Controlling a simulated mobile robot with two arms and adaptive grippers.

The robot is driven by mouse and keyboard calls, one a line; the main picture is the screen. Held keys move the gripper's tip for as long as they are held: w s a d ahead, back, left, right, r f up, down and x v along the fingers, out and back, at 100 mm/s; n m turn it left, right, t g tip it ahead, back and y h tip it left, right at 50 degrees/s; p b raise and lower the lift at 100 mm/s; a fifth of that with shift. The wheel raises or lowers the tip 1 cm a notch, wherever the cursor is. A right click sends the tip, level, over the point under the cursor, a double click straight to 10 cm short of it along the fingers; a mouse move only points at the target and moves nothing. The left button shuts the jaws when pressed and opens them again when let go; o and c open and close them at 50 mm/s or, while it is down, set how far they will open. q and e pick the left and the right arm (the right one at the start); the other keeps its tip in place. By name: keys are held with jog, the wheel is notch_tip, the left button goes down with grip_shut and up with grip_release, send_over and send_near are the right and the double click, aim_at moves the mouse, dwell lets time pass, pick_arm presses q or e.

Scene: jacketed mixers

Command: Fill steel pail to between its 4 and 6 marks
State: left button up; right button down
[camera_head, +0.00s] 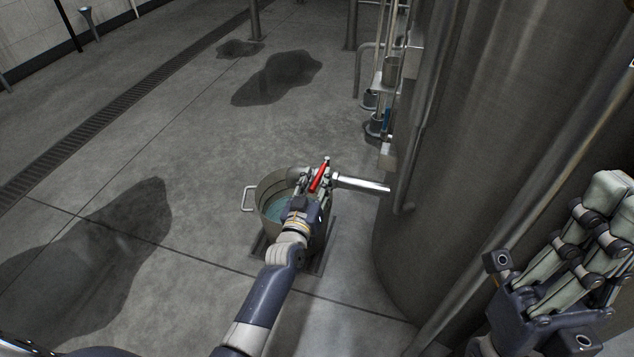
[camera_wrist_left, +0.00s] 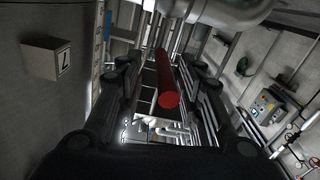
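The steel pail (camera_head: 267,187) stands upright on the floor beside the big tank, with a side handle at its left. Bluish water (camera_head: 273,208) shows inside it; lines run round the inner wall, but no mark numbers are readable. The red valve lever (camera_head: 319,177) sits by the bright outlet pipe (camera_head: 360,184) at the pail's right rim. My left gripper (camera_head: 308,182) is above the pail at the lever and hides part of the rim. In the left wrist view, the red lever (camera_wrist_left: 167,85) lies between its spread fingers, with gaps both sides. My right gripper (camera_head: 612,215) is far right, away from the pail; its finger gap is unclear.
The tank (camera_head: 480,140) fills the right side, with a pipe along it. The pail is over a dark floor plate (camera_head: 316,262). Dark wet patches (camera_head: 280,77) and a drain grate (camera_head: 130,100) mark the floor. The floor left of the pail is free.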

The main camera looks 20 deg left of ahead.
pick_arm(q)
jog(key=shift+s+f, duration=0.1)
jog(key=shift+f, duration=0.1)
jog(key=shift+s+f, duration=0.1)
jog(key=shift+s, duration=0.35)
jog(key=s, duration=1.1)
